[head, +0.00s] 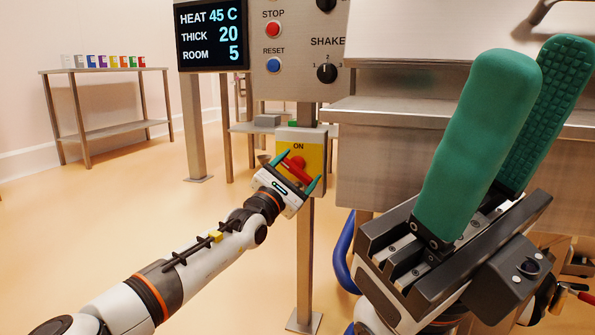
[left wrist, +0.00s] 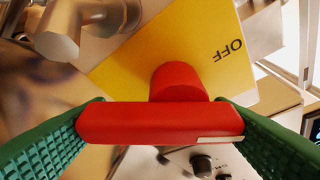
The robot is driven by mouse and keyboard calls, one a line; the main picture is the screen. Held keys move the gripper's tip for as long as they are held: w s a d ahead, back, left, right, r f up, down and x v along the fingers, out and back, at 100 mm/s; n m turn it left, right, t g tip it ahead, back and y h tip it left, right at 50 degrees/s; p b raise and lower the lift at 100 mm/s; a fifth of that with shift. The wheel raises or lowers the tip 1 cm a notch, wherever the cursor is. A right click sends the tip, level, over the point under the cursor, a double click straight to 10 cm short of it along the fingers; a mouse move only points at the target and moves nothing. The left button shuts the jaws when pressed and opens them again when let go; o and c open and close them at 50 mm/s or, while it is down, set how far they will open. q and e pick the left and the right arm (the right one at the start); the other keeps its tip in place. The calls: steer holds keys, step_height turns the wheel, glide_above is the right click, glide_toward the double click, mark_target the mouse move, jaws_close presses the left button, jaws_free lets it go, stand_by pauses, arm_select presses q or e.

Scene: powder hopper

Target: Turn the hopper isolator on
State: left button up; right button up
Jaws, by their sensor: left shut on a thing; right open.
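The isolator is a grey box with a yellow face plate (head: 314,152) on a post. "ON" is printed at its top. Its red handle (head: 294,163) lies diagonally, from upper left to lower right. My left gripper (head: 296,172) is at the handle, shut on it. In the left wrist view the red handle (left wrist: 160,123) spans between both green fingers, with a pale mark near its right end. "OFF" (left wrist: 229,49) shows upside down on the yellow plate (left wrist: 200,45). My right gripper (head: 520,125) is open and empty, large in the right foreground.
A control panel (head: 297,75) with a STOP button (head: 273,30), RESET button (head: 273,65) and SHAKER knob (head: 326,73) is above the isolator. A display (head: 211,36) is beside it. Steel machinery (head: 385,140) stands behind my right gripper. Open floor lies left.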

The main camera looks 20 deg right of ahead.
mark_target(295, 170)
arm_select(q)
steer(key=o, duration=1)
steer(key=shift+s+a+f+p, duration=0.15)
steer(key=shift+p, duration=0.3)
steer(key=p+v, duration=0.3)
steer(key=p, duration=0.1)
steer(key=p+v, duration=0.2)
steer(key=shift+s+a+r, duration=0.2)
steer(key=shift+s+a, duration=0.05)
steer(key=shift+a, duration=0.1)
steer(key=p+v, duration=0.1)
steer(key=v, duration=0.1)
steer(key=p+v, duration=0.1)
steer(key=v, duration=0.1)
steer(key=p+v, duration=0.1)
steer(key=shift+s+a+f, duration=0.15)
steer(key=shift+s+f, duration=0.1)
steer(key=shift+f, duration=0.2)
